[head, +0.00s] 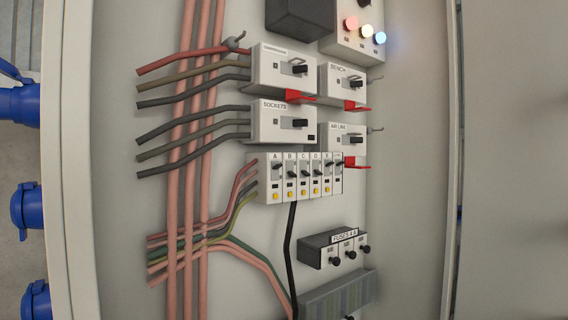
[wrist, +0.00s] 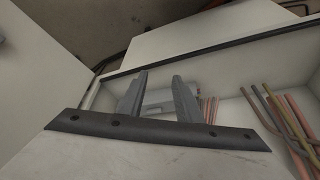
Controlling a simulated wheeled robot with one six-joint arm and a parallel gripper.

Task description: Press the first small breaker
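The row of small breakers (head: 303,178) sits low in the middle of the panel in the head view. Its units carry letters starting with A at the left end. The first small breaker, A (head: 270,180), has a dark lever in its upper part and a yellow button low on its face. My gripper (wrist: 160,76) shows only in the wrist view. Its two grey fingers stand apart with nothing visible held between them. It is inside or near a pale cabinet, and I cannot make out the small breakers there. The head view does not show my gripper.
Larger breakers, such as SOCKETS (head: 280,122) and AIR LINE (head: 344,139), sit above the row, some with red tabs. Pink pipes (head: 189,210) and cables run at the left. A fuse block (head: 333,248) is below. Cabinet side walls (head: 410,200) flank the panel.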

